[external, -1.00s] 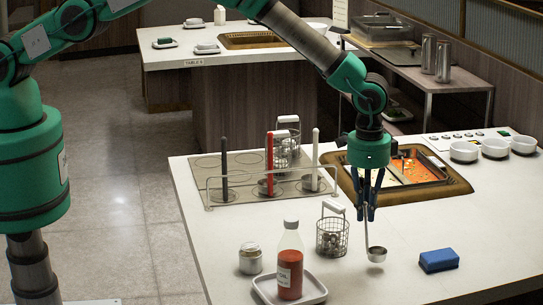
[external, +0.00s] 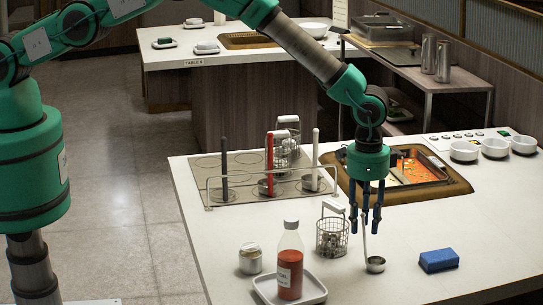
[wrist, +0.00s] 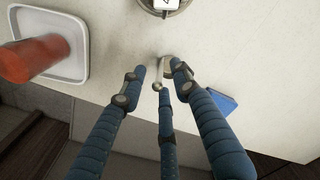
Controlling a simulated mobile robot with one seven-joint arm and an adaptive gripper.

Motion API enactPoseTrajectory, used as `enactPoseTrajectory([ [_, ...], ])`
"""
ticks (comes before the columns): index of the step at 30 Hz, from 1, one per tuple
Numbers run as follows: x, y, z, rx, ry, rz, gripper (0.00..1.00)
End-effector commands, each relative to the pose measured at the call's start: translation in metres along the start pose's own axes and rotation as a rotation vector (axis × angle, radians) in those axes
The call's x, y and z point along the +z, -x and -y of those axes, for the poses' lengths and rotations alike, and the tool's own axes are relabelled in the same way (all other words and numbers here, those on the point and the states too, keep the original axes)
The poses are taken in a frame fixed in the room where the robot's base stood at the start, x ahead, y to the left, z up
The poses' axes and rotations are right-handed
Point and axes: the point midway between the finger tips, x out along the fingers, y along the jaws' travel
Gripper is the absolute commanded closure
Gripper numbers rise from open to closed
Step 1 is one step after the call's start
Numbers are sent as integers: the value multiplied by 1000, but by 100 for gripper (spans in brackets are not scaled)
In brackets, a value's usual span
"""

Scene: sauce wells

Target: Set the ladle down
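The ladle, a small metal cup (external: 375,264) on a thin pale handle, is at the front of the counter between the wire basket and the blue sponge. Its cup is at the counter top and its handle rises at a slight tilt. My gripper (external: 365,231) points down over it with its blue fingers spread apart, the handle standing between them. In the wrist view, my gripper (wrist: 159,77) shows gaps between its fingertips, and the ladle's handle end (wrist: 157,86) lies among them. The cup is partly hidden there behind the right finger.
The wire basket (external: 331,238) stands just left of my gripper. A sauce bottle (external: 290,262) on a white tray (external: 312,293) and a small jar (external: 250,261) are farther left. The blue sponge (external: 438,260) lies to the right. The sauce well (external: 455,187) is behind.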

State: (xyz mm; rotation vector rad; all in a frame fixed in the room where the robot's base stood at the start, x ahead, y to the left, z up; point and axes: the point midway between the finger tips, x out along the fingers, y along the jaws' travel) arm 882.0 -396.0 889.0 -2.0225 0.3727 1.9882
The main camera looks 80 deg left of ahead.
Motion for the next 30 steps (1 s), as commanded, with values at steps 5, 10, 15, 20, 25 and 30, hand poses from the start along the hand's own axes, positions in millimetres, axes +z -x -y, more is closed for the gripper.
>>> enactPoseTrajectory([
  [5,0,0,0,0,0,0,69],
  [10,0,5,0,0,0,-1,69],
  [15,-1,17,0,0,0,-2,69],
  [20,-1,37,0,0,0,-2,69],
  [25,-1,63,0,0,0,-3,69],
  [30,-1,89,0,0,0,-3,69],
])
